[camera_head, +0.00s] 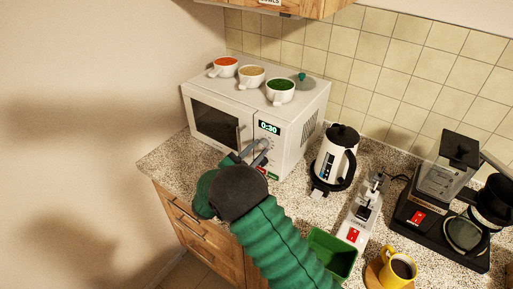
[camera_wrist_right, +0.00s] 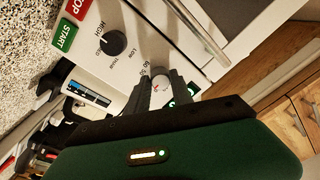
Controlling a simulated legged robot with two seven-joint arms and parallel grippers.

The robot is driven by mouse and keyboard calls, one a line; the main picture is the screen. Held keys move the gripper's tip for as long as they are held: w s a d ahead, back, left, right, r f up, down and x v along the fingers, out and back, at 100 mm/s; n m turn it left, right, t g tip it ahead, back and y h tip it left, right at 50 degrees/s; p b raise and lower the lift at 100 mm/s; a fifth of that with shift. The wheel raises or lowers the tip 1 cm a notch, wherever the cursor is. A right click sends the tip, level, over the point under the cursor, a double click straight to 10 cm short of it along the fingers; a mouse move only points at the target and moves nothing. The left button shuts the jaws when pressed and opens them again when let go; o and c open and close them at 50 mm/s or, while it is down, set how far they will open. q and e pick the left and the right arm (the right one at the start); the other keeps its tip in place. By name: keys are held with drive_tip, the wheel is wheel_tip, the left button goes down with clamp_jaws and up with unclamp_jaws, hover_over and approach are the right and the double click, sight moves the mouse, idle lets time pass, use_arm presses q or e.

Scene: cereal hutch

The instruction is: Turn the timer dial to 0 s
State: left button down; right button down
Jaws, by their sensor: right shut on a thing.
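The white microwave (camera_head: 232,95) stands on the counter against the tiled wall. Its display (camera_head: 269,128) reads 0:30 in green. My right gripper (camera_head: 252,153) is at the control panel below the display. In the wrist view, my right gripper (camera_wrist_right: 163,88) has its dark fingers shut on the timer dial (camera_wrist_right: 160,73), which is mostly hidden between them. Small numbers, such as 50 and 60, show beside it. A second, black dial (camera_wrist_right: 113,43), marked HIGH and LOW, is apart from the fingers. My left gripper is out of view.
The red STOP button (camera_wrist_right: 79,8) and green START button (camera_wrist_right: 64,37) lie beyond the black dial. Several cups, including a red-filled one (camera_head: 225,66), stand on the microwave. A white kettle (camera_head: 333,160), a coffee machine (camera_head: 428,205) and a yellow mug (camera_head: 395,270) stand to the right.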

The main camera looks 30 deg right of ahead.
drive_tip(key=n+p, duration=0.2)
drive_tip(key=n, duration=0.3)
drive_tip(key=shift+s+f+t, duration=0.1)
drive_tip(key=shift+t, duration=0.2)
drive_tip(key=n+p, duration=0.1)
drive_tip(key=n, duration=0.1)
drive_tip(key=n+p, duration=0.2)
drive_tip(key=n, duration=0.1)
drive_tip(key=shift+s+t+y, duration=0.1)
drive_tip(key=shift+t+y, duration=0.2)
drive_tip(key=n+p, duration=0.3)
drive_tip(key=n, duration=0.2)
drive_tip(key=shift+s+n+y, duration=0.1)
drive_tip(key=shift+n+y, duration=0.2)
drive_tip(key=shift+n+p, duration=1.05)
drive_tip(key=shift+n, duration=0.85)
drive_tip(key=c, duration=1.5)
unclamp_jaws()
drive_tip(key=o, duration=0.4)
